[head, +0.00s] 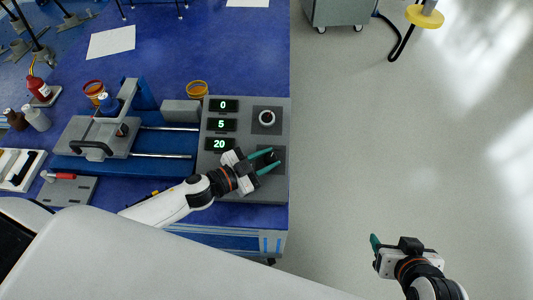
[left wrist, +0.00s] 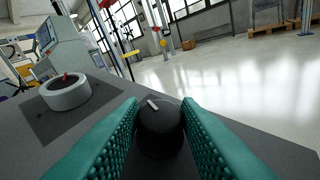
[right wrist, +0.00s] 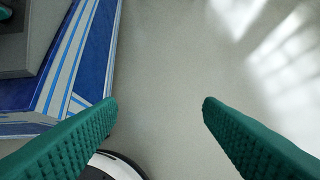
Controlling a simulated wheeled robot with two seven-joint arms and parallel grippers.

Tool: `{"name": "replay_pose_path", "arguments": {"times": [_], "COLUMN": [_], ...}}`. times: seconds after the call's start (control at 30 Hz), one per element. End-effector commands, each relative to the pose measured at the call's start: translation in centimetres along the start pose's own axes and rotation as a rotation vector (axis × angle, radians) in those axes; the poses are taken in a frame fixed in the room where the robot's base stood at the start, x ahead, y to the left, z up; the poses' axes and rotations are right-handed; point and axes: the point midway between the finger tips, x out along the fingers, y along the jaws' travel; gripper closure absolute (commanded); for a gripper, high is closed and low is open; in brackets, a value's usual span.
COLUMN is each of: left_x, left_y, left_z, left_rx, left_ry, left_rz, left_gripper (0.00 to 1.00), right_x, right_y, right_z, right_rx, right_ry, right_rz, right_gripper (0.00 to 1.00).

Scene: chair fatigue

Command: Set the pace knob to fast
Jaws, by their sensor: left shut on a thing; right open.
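A grey control panel (head: 215,180) on the blue table carries three displays reading 0, 5 and 20. A white round dial (head: 267,117) sits on its upper right; in the left wrist view the dial (left wrist: 65,92) has a red mark on top. Below it is a black knob (left wrist: 160,128) with a short pale pointer mark, seen tilted toward upper left. My left gripper (head: 266,161) is shut on this black knob, one finger on each side. No pace label is readable. My right gripper (right wrist: 158,105) is open and empty, over the floor right of the table.
A test rig with a grey plate (head: 95,137) and rails stands left of the panel. Orange-rimmed cups (head: 197,89), bottles (head: 38,118) and a red-handled tool (head: 62,177) lie around it.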

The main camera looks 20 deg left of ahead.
Motion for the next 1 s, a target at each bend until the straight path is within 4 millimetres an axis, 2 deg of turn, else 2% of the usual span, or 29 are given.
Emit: {"name": "replay_pose_path", "arguments": {"times": [0.1, 0.2, 0.53, 0.73, 1.0], "left_x": [0.0, 0.0, 0.0, 0.1, 0.1], "left_y": [0.4, 0.4, 0.4, 0.4, 0.3], "left_z": [0.5, 0.5, 0.3, 0.2, 0.1], "left_rx": [0.023, 0.038, 0.073, 0.083, 0.088], "left_ry": [0.001, 0.000, 0.000, -0.001, -0.001], "left_rz": [-0.046, -0.082, -0.174, -0.202, -0.215], "left_gripper": [0.93, 0.93, 0.93, 0.93, 0.93], "right_x": [-1.9, -3.6, -4.7, -2.5, -1.6], "right_y": [-0.6, -0.9, -0.9, -0.8, -0.8], "right_z": [-3.9, -6.6, -5.5, -6.4, -6.9], "right_rx": [0.007, 0.012, 0.012, 0.012, 0.011], "right_ry": [0.231, 0.395, 0.396, 0.407, 0.410], "right_rz": [-0.013, -0.020, -0.019, -0.017, -0.016], "right_gripper": [0.39, 0.39, 0.39, 0.39, 0.39]}}
